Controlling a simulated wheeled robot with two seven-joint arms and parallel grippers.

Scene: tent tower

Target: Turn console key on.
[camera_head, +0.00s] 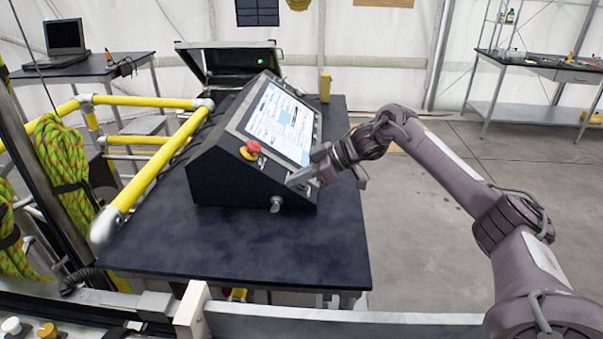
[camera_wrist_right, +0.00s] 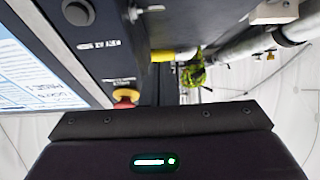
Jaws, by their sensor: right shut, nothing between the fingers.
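The console (camera_head: 225,168) is a black sloped box with a lit screen (camera_head: 283,122), standing on a dark table. A small silver key-like part (camera_head: 276,203) sticks out low on its front face. A red mushroom button on a yellow base (camera_head: 250,149) sits on the sloped panel, and it also shows in the right wrist view (camera_wrist_right: 125,96). My right gripper (camera_head: 299,178) is shut and empty, over the panel's lower right corner, above and right of the key-like part. Contact cannot be told. In the right wrist view a silver part (camera_wrist_right: 150,9) shows at the top. My left gripper is out of view.
The dark table (camera_head: 250,255) has bare room in front of the console. Yellow rails (camera_head: 150,185) run along its left side. An open case (camera_head: 232,62) with a green light is behind the console. A yellow object (camera_head: 325,87) stands at the back.

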